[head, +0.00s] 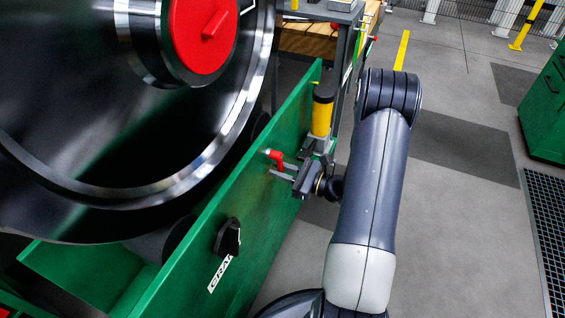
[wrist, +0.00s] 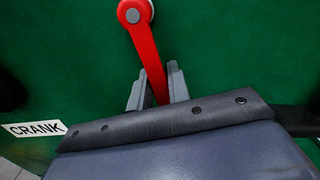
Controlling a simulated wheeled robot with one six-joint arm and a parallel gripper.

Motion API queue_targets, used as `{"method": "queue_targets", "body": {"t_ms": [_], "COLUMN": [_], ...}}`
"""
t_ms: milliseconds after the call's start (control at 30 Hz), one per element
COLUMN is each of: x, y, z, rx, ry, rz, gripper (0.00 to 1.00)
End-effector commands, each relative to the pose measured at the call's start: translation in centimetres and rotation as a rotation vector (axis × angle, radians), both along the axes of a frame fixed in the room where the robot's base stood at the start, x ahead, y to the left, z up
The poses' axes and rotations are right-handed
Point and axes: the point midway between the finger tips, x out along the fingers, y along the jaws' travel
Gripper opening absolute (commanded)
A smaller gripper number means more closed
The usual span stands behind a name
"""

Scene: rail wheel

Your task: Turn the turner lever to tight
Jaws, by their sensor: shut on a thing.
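The red turner lever (wrist: 146,48) is on the green panel in the wrist view. Its round grey-centred pivot is at the top, and its arm slants down and slightly right. My gripper (wrist: 158,88) is shut on the lower end of the lever, with one grey finger on each side. In the head view the red lever (head: 275,156) shows at my gripper (head: 283,171), partly hidden by the fingers. No marking for tight can be seen.
The green panel (head: 255,190) carries a black knob (head: 229,237) beside a CRANK label (head: 219,273). A yellow and black cylinder (head: 322,112) stands just behind my gripper. A large dark wheel (head: 90,120) fills the left.

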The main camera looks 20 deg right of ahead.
Motion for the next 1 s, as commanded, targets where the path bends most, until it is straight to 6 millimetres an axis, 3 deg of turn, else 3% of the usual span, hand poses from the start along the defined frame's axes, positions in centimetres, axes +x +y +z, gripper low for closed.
{"method": "queue_targets", "body": {"t_ms": [867,900,1000], "x": [-0.76,-0.76,-0.74], "y": [0.72,0.72,0.70], "z": [-0.14,-0.14,-0.12], "rx": [0.106,0.106,0.105], "ry": [0.107,0.107,0.106], "rz": [0.001,0.001,0.001], "gripper": [0.00,0.21,0.29]}}
